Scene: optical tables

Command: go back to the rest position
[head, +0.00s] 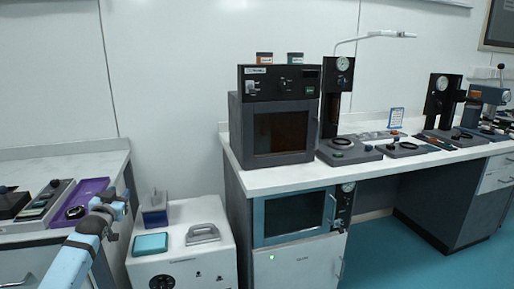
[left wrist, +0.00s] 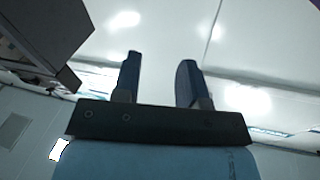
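My left gripper (head: 118,203) is in the head view at the lower left, raised in front of the left counter's right end. In the left wrist view its two dark fingers (left wrist: 159,82) stand apart with nothing between them. My right gripper is in neither view.
A purple tray (head: 93,187) lies on the left counter (head: 60,163). A white cabinet (head: 205,262) with a teal box (head: 150,244) and a grey handle-shaped item (head: 202,234) stands right of my gripper. A dark oven (head: 278,130) stands on the right bench (head: 350,168). Teal floor (head: 385,262) is free.

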